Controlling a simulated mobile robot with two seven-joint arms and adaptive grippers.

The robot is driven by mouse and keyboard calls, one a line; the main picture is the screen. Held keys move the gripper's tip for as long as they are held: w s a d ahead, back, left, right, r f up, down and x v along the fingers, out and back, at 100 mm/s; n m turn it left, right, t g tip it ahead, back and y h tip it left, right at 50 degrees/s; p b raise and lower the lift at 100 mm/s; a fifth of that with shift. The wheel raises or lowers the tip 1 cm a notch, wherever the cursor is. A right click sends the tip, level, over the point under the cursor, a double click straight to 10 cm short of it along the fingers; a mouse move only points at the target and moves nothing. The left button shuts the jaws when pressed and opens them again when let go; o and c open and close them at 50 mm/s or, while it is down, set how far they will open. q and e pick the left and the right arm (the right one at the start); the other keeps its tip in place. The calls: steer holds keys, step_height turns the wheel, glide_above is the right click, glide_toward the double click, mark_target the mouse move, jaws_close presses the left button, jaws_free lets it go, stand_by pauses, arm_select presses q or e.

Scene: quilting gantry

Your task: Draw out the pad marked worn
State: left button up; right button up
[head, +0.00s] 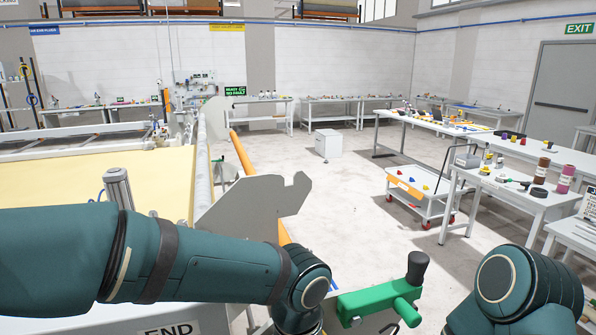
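I cannot make out a pad marked worn in the head view. My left arm comes in from the left across the front of the quilting gantry (250,205), and its wrist bends down at the bottom middle. The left gripper is out of the picture below. My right arm shows only as a rounded joint at the bottom right, and its gripper is out of view too. A green crank-like part (375,302) with a black knob (417,266) stands between the two arms. What lies below the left arm is mostly hidden.
Yellow fabric (90,185) spreads over the gantry bed at left, beside a long roller (202,165) and an orange bar (241,152). A white cart (422,203) stands on open floor at right. Workbenches (520,195) with spools and tools line the right side.

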stand_by(0.4)
arm_select(q)
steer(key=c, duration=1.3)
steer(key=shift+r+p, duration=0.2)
steer(key=shift+p, duration=0.15)
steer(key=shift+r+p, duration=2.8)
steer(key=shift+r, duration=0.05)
